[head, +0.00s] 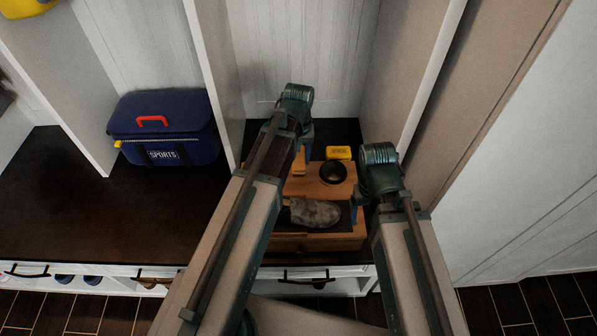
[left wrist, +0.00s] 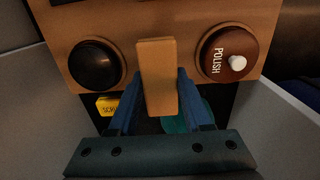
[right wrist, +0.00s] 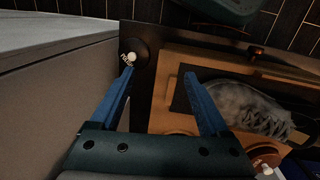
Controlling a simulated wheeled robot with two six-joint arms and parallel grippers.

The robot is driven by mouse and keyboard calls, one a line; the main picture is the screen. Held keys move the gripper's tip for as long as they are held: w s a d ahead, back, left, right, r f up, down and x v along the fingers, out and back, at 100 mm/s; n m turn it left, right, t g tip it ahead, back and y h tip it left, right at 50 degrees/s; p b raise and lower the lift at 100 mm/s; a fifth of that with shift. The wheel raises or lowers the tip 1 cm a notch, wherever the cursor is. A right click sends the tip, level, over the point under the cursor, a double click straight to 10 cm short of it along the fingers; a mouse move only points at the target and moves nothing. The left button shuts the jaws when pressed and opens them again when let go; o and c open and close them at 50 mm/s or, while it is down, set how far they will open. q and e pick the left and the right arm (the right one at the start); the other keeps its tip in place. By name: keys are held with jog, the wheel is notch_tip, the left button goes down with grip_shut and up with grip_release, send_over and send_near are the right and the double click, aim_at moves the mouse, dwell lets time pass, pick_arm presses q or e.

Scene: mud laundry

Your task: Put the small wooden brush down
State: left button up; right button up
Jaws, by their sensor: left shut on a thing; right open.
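The small wooden brush (left wrist: 157,80) is a pale wooden block between the blue fingers of my left gripper (left wrist: 156,100), which is shut on it. In the head view the brush (head: 299,164) shows beside my left gripper (head: 302,136), over the back left of a wooden box (head: 318,188). I cannot tell whether it touches the box; its bristles are hidden. My right gripper (right wrist: 158,74) is open and empty, above the box's right side near a dark tin with a white knob (right wrist: 131,57).
A grey shoe (head: 315,212) lies on a dark pad on the box. A dark round bowl or tin (head: 333,172) sits behind it, with a yellow block (head: 339,152) beyond. A brown polish tin (left wrist: 226,52) is near the brush. A blue sports bag (head: 163,127) stands left; the dark bench (head: 90,215) there is mostly bare.

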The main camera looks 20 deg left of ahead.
aim_at(298, 165)
jog(key=shift+f, duration=0.1)
pick_arm(q)
notch_tip(298, 165, down, 4)
jog(key=b, duration=0.3)
jog(key=shift+b, duration=0.4)
pick_arm(e)
notch_tip(298, 165, down, 4)
jog(key=shift+r, duration=0.1)
pick_arm(q)
jog(key=shift+r, duration=0.15)
pick_arm(e)
jog(key=shift+r, duration=0.1)
pick_arm(q)
jog(key=o, duration=1.2)
